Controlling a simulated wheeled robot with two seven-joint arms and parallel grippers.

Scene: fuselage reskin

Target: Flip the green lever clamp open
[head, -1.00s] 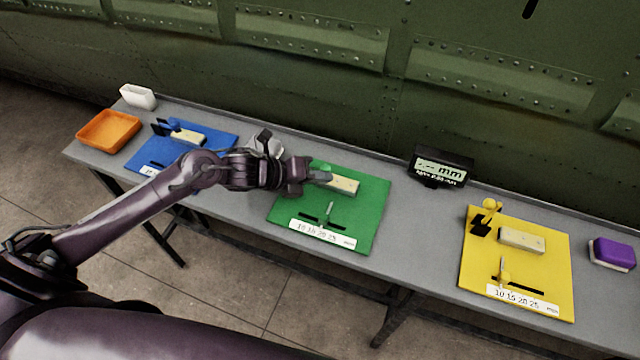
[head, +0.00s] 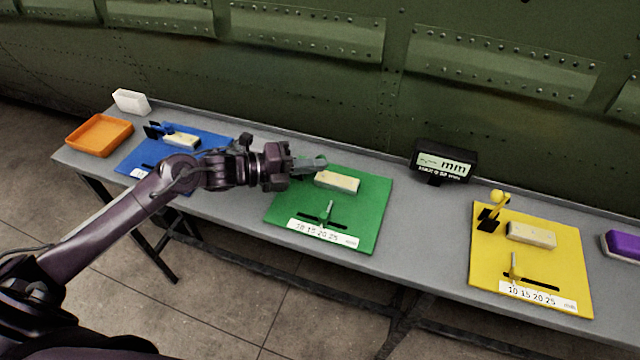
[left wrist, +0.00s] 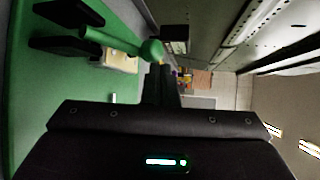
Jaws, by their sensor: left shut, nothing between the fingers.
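The green plate (head: 355,215) lies on the table with a cream block (head: 337,181) on it. The green lever clamp's handle (head: 318,160) shows at the plate's back left, partly hidden by my left gripper (head: 300,164). In the left wrist view, the clamp's green lever (left wrist: 118,42) ends in a round knob (left wrist: 152,50), with black clamp parts beside it. My left gripper, also in the left wrist view (left wrist: 162,74), is shut and empty, its fingertips close to the knob; I cannot tell whether they touch. My right gripper is not in view.
A blue plate (head: 140,160) and an orange tray (head: 100,135) lie left on the grey table (head: 420,240). A display (head: 443,162) stands behind, right of the green plate. A yellow plate (head: 530,265) lies right. The fuselage wall (head: 320,90) rises behind the table.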

